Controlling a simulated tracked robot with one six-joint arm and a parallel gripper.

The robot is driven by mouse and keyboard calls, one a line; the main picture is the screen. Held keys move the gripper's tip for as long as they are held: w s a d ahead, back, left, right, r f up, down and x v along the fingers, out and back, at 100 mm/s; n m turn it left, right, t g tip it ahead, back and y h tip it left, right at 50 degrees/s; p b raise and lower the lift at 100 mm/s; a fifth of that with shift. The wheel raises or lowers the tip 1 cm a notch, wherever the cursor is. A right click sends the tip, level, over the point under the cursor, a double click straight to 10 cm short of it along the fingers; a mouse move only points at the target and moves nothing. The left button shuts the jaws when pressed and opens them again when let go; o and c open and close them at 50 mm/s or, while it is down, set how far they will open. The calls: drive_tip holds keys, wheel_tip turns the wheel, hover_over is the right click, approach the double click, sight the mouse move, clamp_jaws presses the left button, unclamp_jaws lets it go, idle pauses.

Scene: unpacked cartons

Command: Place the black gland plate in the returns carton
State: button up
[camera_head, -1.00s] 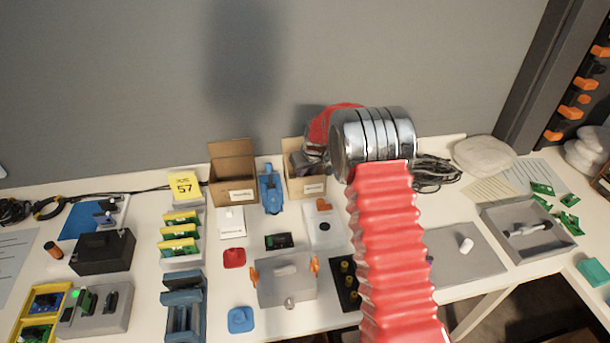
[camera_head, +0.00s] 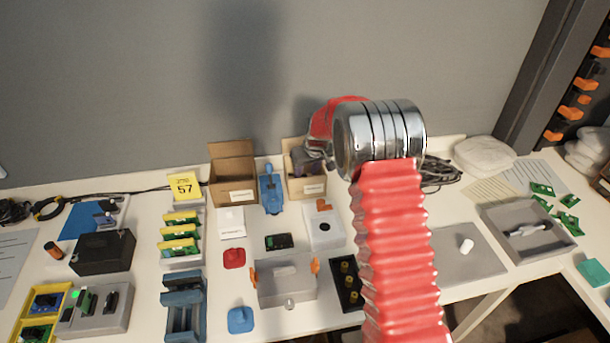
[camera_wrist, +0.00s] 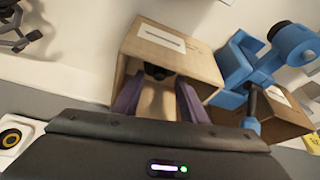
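The right-hand brown carton (camera_head: 306,187) stands open at the back of the bench, with a white label too small to read. My gripper (camera_wrist: 160,103) is at this carton, which fills the middle of the wrist view (camera_wrist: 180,58). Its two purple fingers are spread apart, with bare cardboard showing between them. A small black piece (camera_wrist: 157,71) shows inside the carton just beyond the fingertips. It may be the black gland plate, but only part of it shows. In the head view, my wrist hides part of the carton's top.
A blue clamp-like tool (camera_head: 271,190) stands left of this carton, with another open carton (camera_head: 233,181) beyond it. A red plate (camera_head: 234,259) and a blue plate (camera_head: 241,320) lie on the bench. A grey box with orange clips (camera_head: 285,282) stands in front.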

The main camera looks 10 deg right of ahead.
drive_tip(key=v, duration=0.9)
drive_tip(key=shift+s, duration=0.1)
idle(0.3)
drive_tip(key=s+a+r+m, duration=0.1)
drive_tip(key=s+r, duration=1.5)
drive_tip(key=s, duration=0.3)
drive_tip(key=s+m+t+h, duration=0.1)
drive_tip(key=s, duration=2.3)
drive_tip(key=shift+s+r+m, duration=0.2)
drive_tip(key=shift+s+m, duration=0.1)
drive_tip(key=shift+m, duration=0.1)
